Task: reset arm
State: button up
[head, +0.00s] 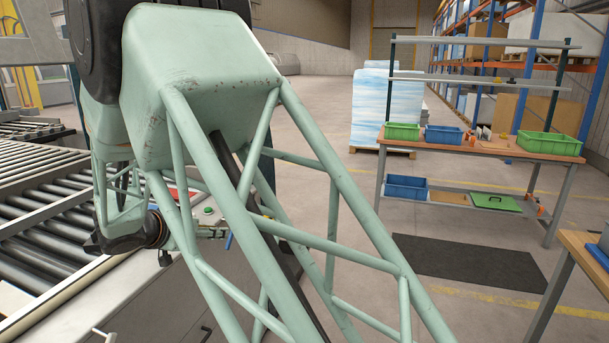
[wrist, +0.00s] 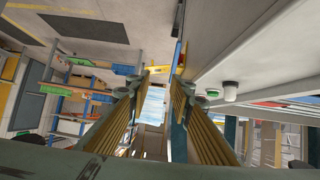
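My gripper (wrist: 162,76) shows in the wrist view with its two ribbed, yellow-padded fingers apart. Background shows through the gap between them, and I see nothing held. In the head view my pale green lattice arm fills the middle and hides much of the scene behind it. A dark joint of my arm shows at the left behind the lattice, over the edge of the roller conveyor area.
A roller conveyor (head: 40,190) lies at the left. A workbench (head: 470,146) with green and blue bins stands at the right, with a dark mat (head: 470,262) before it. A wrapped pallet stack (head: 387,108) stands behind. Another table (head: 585,250) edges in at the lower right. Open floor lies between.

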jog(key=s+d+r+g+p, duration=0.15)
jog(key=d+r, duration=0.35)
jog(key=d, duration=0.7)
jog(key=s+d+r+g+p, duration=0.15)
jog(key=d+r, duration=0.45)
jog(key=d, duration=0.7)
jog(key=s+d+r+g+p, duration=0.1)
jog(key=s+d+r, duration=0.3)
jog(key=d, duration=0.3)
jog(key=s+d+r, duration=0.3)
jog(key=s+d, duration=0.1)
jog(key=d, duration=0.3)
jog(key=s+d+r+g+p, duration=0.1)
jog(key=s+d+r, duration=0.3)
jog(key=d, duration=0.4)
jog(key=s+d+r+n+g+y+b, duration=0.1)
jog(key=s+d, duration=0.2)
jog(key=s, duration=0.6)
jog(key=s+d+b, duration=0.1)
jog(key=s+d, duration=0.2)
jog(key=s, duration=0.5)
jog(key=s+a+f+n+y+b, duration=0.1)
jog(key=s+f, duration=0.1)
jog(key=s, duration=0.8)
jog(key=s+a+f+n+g+y+b, duration=0.1)
jog(key=s+f, duration=0.2)
jog(key=s, duration=0.8)
jog(key=shift+a+f+y+b, duration=0.2)
jog(key=shift+a+y+b, duration=0.15)
jog(key=shift+y, duration=0.05)
